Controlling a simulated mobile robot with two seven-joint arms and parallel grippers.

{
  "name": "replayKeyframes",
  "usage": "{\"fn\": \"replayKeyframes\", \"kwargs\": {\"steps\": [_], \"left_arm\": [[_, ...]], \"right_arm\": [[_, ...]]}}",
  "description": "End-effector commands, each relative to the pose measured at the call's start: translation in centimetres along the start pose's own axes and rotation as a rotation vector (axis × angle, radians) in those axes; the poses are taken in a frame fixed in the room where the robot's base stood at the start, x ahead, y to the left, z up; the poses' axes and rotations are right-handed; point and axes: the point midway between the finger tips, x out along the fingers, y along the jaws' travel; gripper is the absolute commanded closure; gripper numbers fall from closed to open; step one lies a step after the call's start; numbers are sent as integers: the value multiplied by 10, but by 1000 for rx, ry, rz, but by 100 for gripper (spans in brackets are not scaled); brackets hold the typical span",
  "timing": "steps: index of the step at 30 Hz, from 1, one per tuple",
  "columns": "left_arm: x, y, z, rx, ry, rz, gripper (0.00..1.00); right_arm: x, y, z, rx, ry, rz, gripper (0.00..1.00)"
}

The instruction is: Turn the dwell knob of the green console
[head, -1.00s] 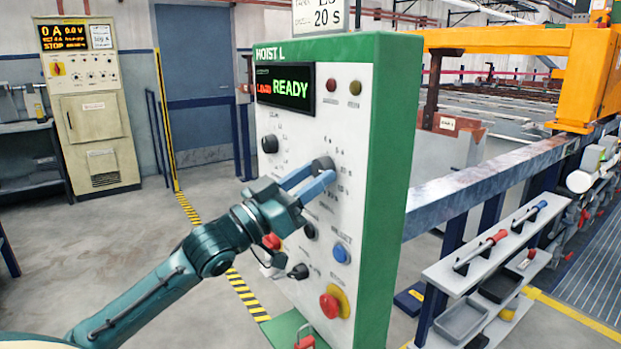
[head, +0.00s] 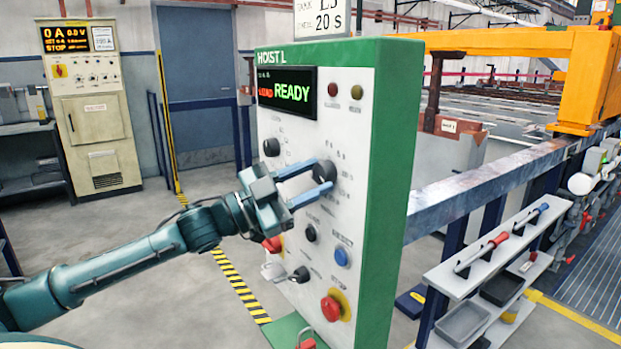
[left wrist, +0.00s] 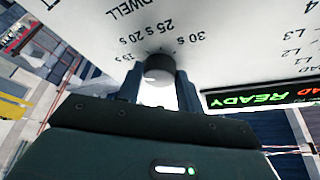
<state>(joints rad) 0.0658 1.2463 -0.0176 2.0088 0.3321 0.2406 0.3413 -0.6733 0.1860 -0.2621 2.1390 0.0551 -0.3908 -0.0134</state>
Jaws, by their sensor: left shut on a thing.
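The green console (head: 385,150) stands in the middle of the head view, with a white face and a lit display (head: 287,90) reading READY in green. The dark round dwell knob (head: 325,171) is on the right of its face. In the left wrist view the knob (left wrist: 159,68) sits under the word DWELL, ringed by marks such as 20 s, 25 s and 30 s. My left gripper (head: 312,182) has its two blue fingers on either side of the knob, shut on it. Which mark the knob points to is unclear. My right gripper is not in view.
Another black knob (head: 271,147) is at the upper left of the face. A black knob (head: 301,274), a blue button (head: 341,257) and a red stop button (head: 331,308) sit lower down. A shelf with tools (head: 470,265) stands to the right. The floor at left is open.

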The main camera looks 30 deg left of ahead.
Motion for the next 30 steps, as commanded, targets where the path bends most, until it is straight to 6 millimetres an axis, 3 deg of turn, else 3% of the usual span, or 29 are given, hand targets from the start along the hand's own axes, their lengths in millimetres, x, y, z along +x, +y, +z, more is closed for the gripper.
{"fn": "replayKeyframes", "kwargs": {"steps": [15, 30], "left_arm": [[1, -7, -3, 443, -1, 183, 86], [1, -8, -3, 679, 0, 282, 86]], "right_arm": [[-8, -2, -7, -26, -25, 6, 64], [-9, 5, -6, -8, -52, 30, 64]]}}
